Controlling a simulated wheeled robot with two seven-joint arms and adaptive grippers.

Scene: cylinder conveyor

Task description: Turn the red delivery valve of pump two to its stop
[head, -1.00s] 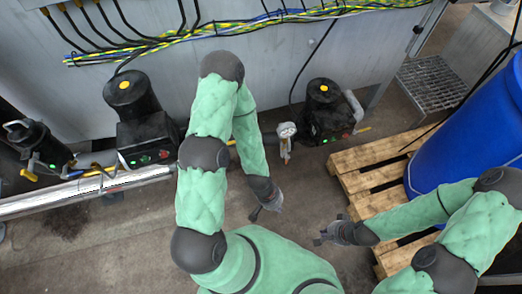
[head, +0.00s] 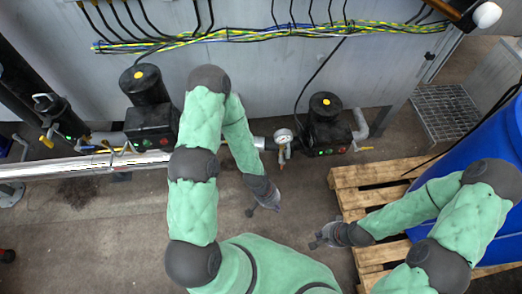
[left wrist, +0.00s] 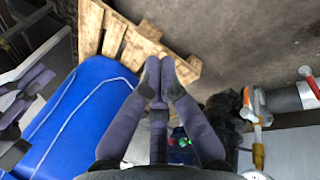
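Dark pumps stand along the grey wall: one at left centre (head: 150,118), one right of centre (head: 326,128), and a slimmer dark unit at far left (head: 62,118). A gauge (head: 283,135) sits on the pipe beside the right pump. No clearly red valve shows in the head view. In the left wrist view, orange-red handles (left wrist: 249,105) sit on pipework at the right; I cannot tell which pump they belong to. My left gripper (head: 262,208) hangs empty over the floor, apart from the pipes; its fingertips meet in the left wrist view (left wrist: 159,72). My right gripper (head: 316,240) is near the pallet, its opening unclear.
A wooden pallet (head: 348,180) with a blue barrel (head: 487,140) stands at the right. A metal grating (head: 447,112) lies behind it. Cables (head: 270,34) run along the wall. A pale pipe (head: 80,165) runs at left. Floor before the pumps is clear.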

